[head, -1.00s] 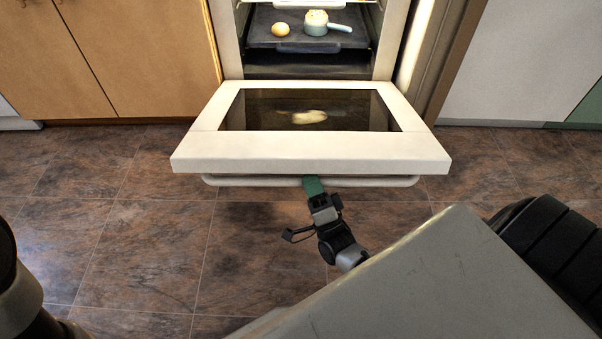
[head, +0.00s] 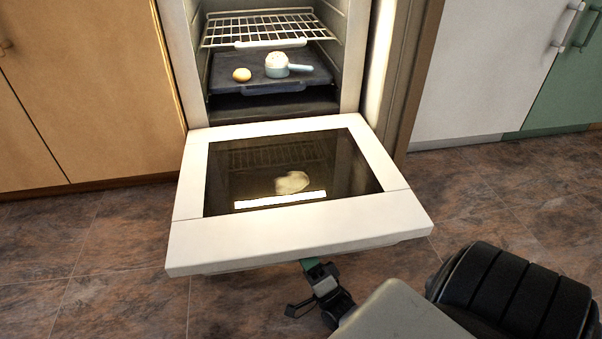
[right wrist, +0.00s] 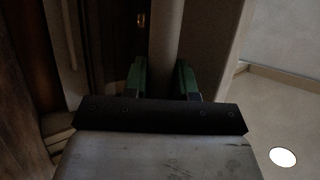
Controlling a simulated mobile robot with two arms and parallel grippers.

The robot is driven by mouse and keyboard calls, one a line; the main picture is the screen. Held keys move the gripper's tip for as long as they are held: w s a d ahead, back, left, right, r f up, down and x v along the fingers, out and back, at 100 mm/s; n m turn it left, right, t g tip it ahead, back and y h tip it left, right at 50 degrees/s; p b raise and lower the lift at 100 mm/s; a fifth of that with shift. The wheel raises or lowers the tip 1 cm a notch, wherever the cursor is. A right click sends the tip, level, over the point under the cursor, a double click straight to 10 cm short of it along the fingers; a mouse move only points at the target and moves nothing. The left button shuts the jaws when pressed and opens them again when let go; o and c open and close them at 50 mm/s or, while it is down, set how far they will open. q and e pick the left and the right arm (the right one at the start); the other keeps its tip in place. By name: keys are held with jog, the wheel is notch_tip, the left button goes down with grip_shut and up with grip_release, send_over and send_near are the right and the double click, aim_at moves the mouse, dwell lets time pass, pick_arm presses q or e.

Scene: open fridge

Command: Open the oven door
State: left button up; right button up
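The oven door (head: 195,230) hangs down and outward from the oven (head: 180,60) in the head view, lying roughly flat, with its dark window facing up. The oven inside is open to view. The door handle is mostly hidden under the front edge. My right gripper (head: 310,264) is at the middle of that edge, its green tips partly hidden below it. In the right wrist view, the green fingers of my right gripper (right wrist: 162,80) are apart, with a pale bar between them; I cannot tell whether they touch it. My left gripper is not in view.
A wire rack (head: 270,28) is in the oven, above a dark tray (head: 300,75) with a round yellowish item (head: 241,75) and a light blue cup (head: 276,68). Wooden cabinets (head: 80,90) stand left, white and green ones right. The tiled floor (head: 90,260) before the door is clear.

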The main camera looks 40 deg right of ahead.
jog(key=o, duration=0.4)
jog(key=shift+r, duration=0.1)
jog(key=shift+o, duration=0.2)
jog(key=shift+s+f+p, duration=0.25)
jog(key=shift+s+p, duration=0.25)
jog(key=s+f+p, duration=0.1)
jog(key=s+p, duration=0.3)
jog(key=s, duration=0.9)
jog(key=shift+s+a+f+p, duration=0.15)
jog(key=shift+s+a+p, duration=0.1)
jog(key=shift+a+p, duration=0.15)
